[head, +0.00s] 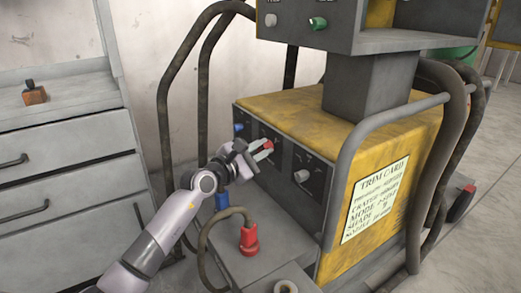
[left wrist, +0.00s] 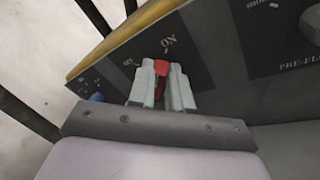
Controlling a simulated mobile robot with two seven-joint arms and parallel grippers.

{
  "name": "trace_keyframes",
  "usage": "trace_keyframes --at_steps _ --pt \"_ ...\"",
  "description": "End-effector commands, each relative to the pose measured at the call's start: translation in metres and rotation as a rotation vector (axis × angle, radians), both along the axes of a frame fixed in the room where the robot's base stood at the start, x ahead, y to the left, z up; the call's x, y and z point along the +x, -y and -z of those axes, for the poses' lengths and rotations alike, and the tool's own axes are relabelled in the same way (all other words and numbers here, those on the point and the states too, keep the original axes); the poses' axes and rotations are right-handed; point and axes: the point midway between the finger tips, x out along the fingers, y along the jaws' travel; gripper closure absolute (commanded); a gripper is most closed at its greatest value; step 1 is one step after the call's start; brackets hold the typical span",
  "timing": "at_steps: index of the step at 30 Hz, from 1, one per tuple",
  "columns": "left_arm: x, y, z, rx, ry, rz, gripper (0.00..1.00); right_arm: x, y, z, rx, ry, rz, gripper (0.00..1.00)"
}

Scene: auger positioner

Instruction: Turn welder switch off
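The welder (head: 290,115) is a worn yellow machine with dark front panels. Its red switch (head: 268,145) sits on the front panel; in the left wrist view the red switch (left wrist: 162,66) shows between my fingers, near the word ON, with a smaller OFF label to its left. My left gripper (head: 262,150) is at the panel, its pale fingers closed on both sides of the switch; they also show in the left wrist view (left wrist: 163,88). The fingers hide the lower part of the switch. My right gripper is not in view.
A red cable plug (head: 249,240) stands on the ledge below. Curved tubes (head: 165,110) flank the machine. A drawer cabinet (head: 65,160) stands at left.

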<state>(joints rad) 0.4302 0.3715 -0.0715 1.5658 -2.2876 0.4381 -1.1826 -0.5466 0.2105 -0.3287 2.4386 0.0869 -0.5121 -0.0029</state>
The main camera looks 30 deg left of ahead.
Motion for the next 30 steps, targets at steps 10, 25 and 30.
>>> trace_keyframes --at_steps 10,25,30 --pt "0.0 -0.001 -0.006 -0.064 -0.04 0.0 1.0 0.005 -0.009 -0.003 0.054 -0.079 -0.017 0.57" --pt "0.003 -0.008 -0.014 -0.409 -0.247 -0.002 1.0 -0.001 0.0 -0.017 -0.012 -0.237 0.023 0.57" --pt "0.005 -0.011 -0.014 -0.549 -0.328 -0.003 1.0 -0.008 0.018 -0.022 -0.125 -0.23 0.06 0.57"
